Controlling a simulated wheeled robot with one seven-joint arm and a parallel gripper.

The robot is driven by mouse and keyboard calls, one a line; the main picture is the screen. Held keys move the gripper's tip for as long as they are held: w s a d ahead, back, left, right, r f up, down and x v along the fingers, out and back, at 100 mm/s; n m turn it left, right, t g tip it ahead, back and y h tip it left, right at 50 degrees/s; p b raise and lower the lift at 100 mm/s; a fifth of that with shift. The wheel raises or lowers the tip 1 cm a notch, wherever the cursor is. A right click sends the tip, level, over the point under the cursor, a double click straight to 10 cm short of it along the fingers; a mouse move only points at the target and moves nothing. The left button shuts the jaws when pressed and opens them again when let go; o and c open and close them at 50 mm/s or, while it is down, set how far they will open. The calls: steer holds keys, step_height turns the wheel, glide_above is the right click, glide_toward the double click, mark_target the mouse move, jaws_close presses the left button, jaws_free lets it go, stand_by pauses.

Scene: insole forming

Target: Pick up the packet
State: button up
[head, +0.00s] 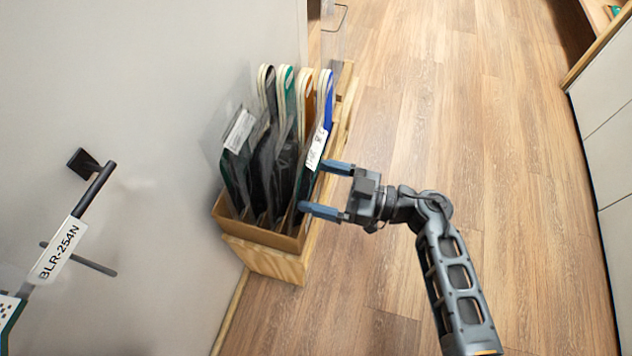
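Several clear packets stand upright in a wooden box, each holding dark, insole-shaped pieces. The rightmost packet (316,150) has a white label and a blue-topped piece in it. My gripper (313,187) reaches in from the right with its two blue fingers apart. The fingertips are at the right side of the rightmost packet. I cannot tell whether they touch it or have part of it between them. The lower parts of the packets are hidden by the box walls and by each other.
The wooden box (265,258) stands against a pale wall (150,60). A dark wall bracket (95,190) with a tag reading BLR-254N is at the left. Wooden floor (430,110) lies open to the right, with pale cabinets (608,150) at the far right.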

mark_target(311, 146)
step_height(311, 146, up, 12)
steer(key=p, duration=0.5)
steer(key=shift+f, duration=0.1)
steer(key=p+v, duration=0.3)
steer(key=v, duration=1.5)
